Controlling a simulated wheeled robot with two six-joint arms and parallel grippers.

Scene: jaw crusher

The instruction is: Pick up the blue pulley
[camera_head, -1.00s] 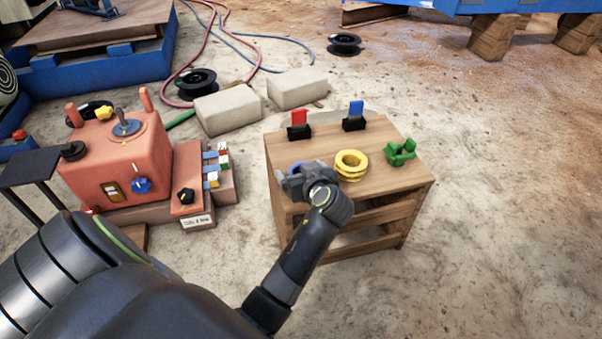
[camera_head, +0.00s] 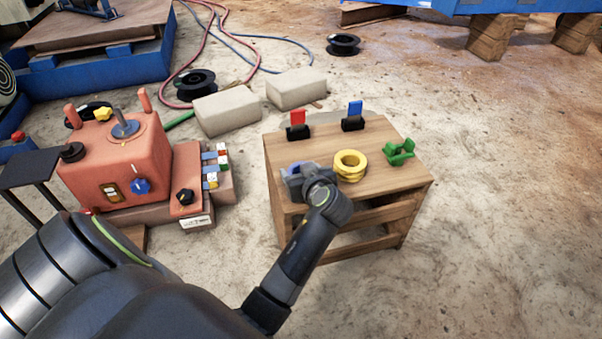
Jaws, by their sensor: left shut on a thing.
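The blue pulley (camera_head: 294,168) is on the left part of the wooden crate table (camera_head: 325,148). Only a small blue part of it shows, as my left gripper covers most of it. My left gripper (camera_head: 293,177) is shut on the blue pulley, low over the tabletop. I cannot tell whether the pulley still touches the wood. My right gripper is not in view.
A yellow pulley (camera_head: 350,160) stands close to the right of my left gripper, with a green part (camera_head: 400,152) beyond it. A red switch (camera_head: 298,124) and a blue switch (camera_head: 353,117) stand at the back. An orange control box (camera_head: 115,160) is at the left.

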